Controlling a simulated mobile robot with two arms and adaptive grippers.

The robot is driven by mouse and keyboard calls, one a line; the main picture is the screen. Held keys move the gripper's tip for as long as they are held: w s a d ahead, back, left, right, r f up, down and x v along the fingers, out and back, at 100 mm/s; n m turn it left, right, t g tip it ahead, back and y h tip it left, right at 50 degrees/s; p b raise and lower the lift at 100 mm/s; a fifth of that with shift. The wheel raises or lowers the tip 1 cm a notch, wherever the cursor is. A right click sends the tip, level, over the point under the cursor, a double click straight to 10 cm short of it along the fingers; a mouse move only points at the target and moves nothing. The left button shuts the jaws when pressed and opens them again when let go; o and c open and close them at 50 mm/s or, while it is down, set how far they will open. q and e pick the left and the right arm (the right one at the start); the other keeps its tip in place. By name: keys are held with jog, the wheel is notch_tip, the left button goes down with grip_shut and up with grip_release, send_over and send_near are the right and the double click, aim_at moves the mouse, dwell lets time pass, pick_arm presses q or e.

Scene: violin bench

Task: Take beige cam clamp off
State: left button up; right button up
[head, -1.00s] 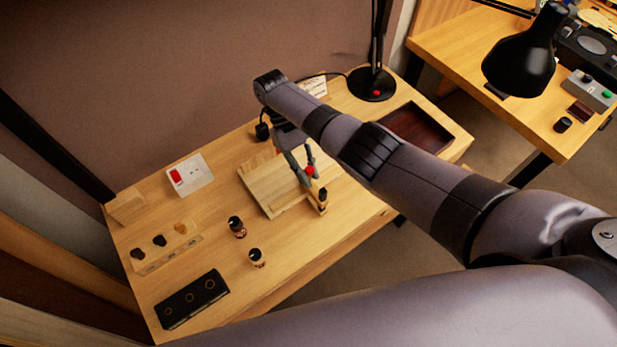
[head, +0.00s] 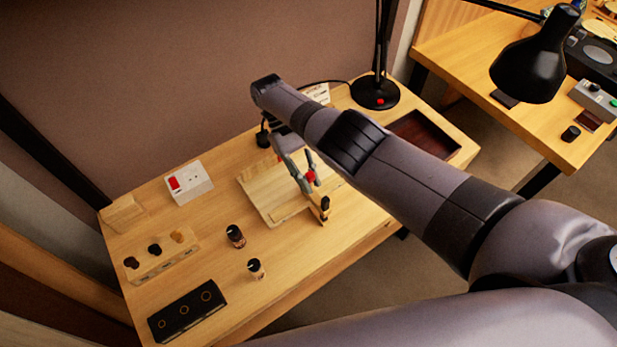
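A wooden work board (head: 259,186) lies on the bench. At its right front corner stands a small beige clamp (head: 322,215) with a dark part on top, probably the beige cam clamp. My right gripper (head: 309,186) points down over the board's right side, just behind and above the clamp. A red piece (head: 312,177) shows at its fingers; I cannot tell what it belongs to. The fingers are small and partly overlapped by my arm, so their opening and any contact with the clamp are unclear. My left gripper is not in view.
A wooden holder (head: 160,257), a black box (head: 187,311) and a white switch box (head: 190,184) sit farther left. A dark tray (head: 425,135) and black lamp base (head: 375,94) are at the right.

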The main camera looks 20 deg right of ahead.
jog(key=o, duration=0.5)
dwell(0.4)
